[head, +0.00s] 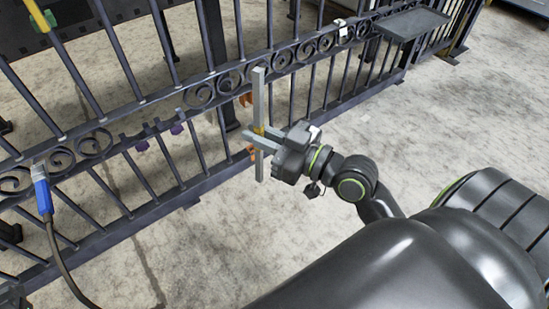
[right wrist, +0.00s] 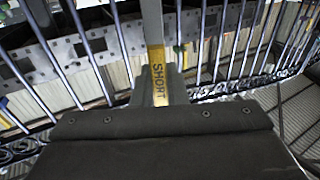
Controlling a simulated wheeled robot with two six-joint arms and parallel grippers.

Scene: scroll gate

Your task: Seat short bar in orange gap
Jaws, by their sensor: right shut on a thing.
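The short bar (head: 259,95) is a grey, upright bar with a yellow band at its middle. In the right wrist view its yellow label (right wrist: 158,76) reads SHORT. My right gripper (head: 259,138) is shut on the bar around the band. The bar stands in front of the dark scroll gate (head: 160,117). Orange markers (head: 246,99) show on the gate just left of the bar, one high and one low (head: 252,151), at the orange gap. The bar partly covers this area, and I cannot tell whether it touches the gate. My left gripper is not in view.
Purple markers (head: 176,128) sit on the gate further left. A blue-handled tool (head: 42,190) with a cable hangs at the gate's left. A grey tray (head: 411,23) is at the upper right. Concrete floor (head: 190,255) is clear in front of the gate.

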